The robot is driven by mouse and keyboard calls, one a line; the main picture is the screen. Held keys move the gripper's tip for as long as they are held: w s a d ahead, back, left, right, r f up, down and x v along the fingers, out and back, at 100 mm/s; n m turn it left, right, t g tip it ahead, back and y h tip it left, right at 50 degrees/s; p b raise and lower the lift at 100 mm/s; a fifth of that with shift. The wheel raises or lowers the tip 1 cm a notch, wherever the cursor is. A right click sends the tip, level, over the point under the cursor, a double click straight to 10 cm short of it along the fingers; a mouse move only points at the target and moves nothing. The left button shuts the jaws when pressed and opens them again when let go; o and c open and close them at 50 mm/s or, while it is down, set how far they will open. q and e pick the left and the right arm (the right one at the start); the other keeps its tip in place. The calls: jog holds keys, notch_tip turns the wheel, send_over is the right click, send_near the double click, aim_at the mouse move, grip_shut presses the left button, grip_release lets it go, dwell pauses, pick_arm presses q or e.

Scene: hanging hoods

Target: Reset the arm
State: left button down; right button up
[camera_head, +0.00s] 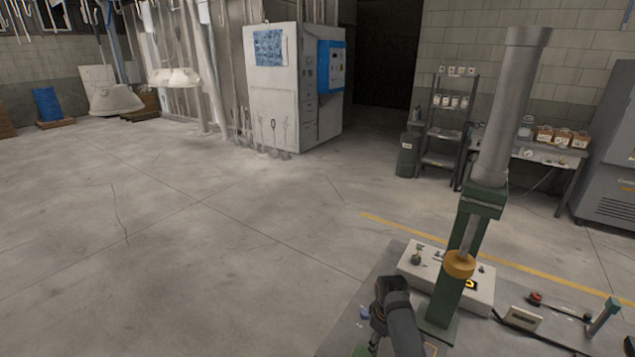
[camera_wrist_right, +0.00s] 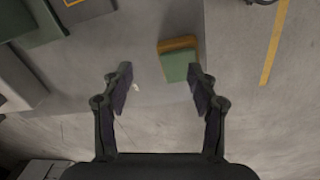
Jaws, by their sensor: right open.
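My right arm comes in at the bottom of the head view, bent at a dark joint. My right gripper (camera_head: 374,343) hangs below it near the picture's bottom edge, small and partly hidden. In the right wrist view my right gripper (camera_wrist_right: 160,85) has its two fingers spread wide, with nothing between the tips. A small green and orange block (camera_wrist_right: 179,62) lies on the grey surface beyond the fingertips, nearer the right finger, and appears apart from it. My left gripper shows in neither view.
A grey workbench (camera_head: 345,325) holds a green press stand (camera_head: 445,300) with a tall grey cylinder, a white control box (camera_head: 480,290) and a red button (camera_head: 535,298). A white cabinet (camera_head: 275,90) and shelf rack (camera_head: 445,115) stand behind. The floor at left is clear.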

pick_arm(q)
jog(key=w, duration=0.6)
pick_arm(e)
jog(key=s+d+m+t, duration=0.1)
jog(key=s+d+m, duration=0.2)
jog(key=s, duration=0.5)
jog(key=s+d+m+t, duration=0.1)
jog(key=s+d+m, duration=0.1)
jog(key=s+d, duration=0.35)
jog(key=s+a+r+m+t, duration=0.1)
jog(key=s+a+r+m, duration=0.1)
jog(key=s+r, duration=0.7)
jog(key=s+d+f+g+b, duration=0.1)
jog(key=s+f+b, duration=0.1)
jog(key=f, duration=1.6)
jog(key=s+d+f+g+b, duration=0.1)
jog(key=s+d+f+b, duration=0.15)
jog(key=f, duration=1.55)
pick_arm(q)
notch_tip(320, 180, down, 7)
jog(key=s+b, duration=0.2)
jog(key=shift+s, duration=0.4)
pick_arm(e)
jog(key=s+f, duration=1.6)
jog(key=s, duration=0.1)
jog(key=shift+s+f+m+g, duration=0.2)
jog(key=shift+f+m+g, duration=0.1)
jog(key=shift+m, duration=0.1)
jog(key=shift+d, duration=0.1)
